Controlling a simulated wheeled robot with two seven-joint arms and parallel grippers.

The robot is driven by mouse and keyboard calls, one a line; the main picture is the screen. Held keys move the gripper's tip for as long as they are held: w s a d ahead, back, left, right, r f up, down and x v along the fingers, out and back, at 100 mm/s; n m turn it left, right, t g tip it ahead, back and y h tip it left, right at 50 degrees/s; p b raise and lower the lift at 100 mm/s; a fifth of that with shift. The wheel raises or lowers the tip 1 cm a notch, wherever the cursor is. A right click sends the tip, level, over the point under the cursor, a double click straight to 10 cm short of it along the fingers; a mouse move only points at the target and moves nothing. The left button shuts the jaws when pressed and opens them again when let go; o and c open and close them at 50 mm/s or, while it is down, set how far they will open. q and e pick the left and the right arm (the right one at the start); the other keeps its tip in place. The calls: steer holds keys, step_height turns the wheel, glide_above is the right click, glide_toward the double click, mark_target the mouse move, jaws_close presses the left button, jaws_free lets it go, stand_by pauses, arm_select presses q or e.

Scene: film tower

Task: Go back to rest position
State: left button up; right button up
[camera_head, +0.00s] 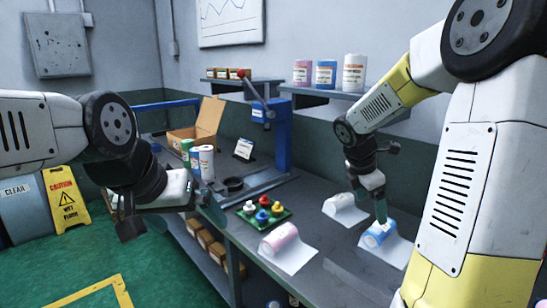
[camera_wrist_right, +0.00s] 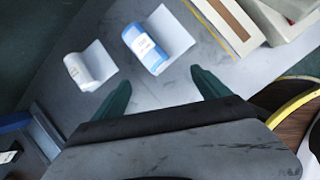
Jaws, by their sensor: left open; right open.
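My left gripper (camera_head: 172,222) hangs at the left, open and empty, in front of the workbench. My right gripper (camera_head: 378,205) is over the right part of the bench, pointing down near the blue film roll (camera_head: 378,233). In the right wrist view its green fingers (camera_wrist_right: 160,86) are spread with nothing between them, and the blue roll (camera_wrist_right: 146,50) lies apart beyond them. A white roll (camera_head: 338,203) lies behind the blue one, and a pink roll (camera_head: 279,238) lies to its left, each with a sheet unrolled. A pale roll (camera_wrist_right: 80,70) also shows in the wrist view.
The bench (camera_head: 330,270) holds a plate with coloured knobs (camera_head: 264,211), a blue press (camera_head: 284,138), an open cardboard box (camera_head: 200,125) and upright rolls (camera_head: 206,162). A wall shelf (camera_head: 330,94) carries several labelled rolls. A yellow caution sign (camera_head: 65,200) stands on the green floor at left.

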steer(key=s+a+r+m+t+y, duration=0.2)
steer(key=s+a+r+m+y, duration=0.1)
steer(key=s+a+m, duration=0.4)
steer(key=s+a+r+m+t+y, duration=0.2)
steer(key=s+a+r+m, duration=0.4)
steer(key=s+m, duration=0.6)
steer(key=shift+a+m+y, duration=0.3)
steer(key=shift+a+y, duration=0.1)
steer(key=shift+y, duration=0.2)
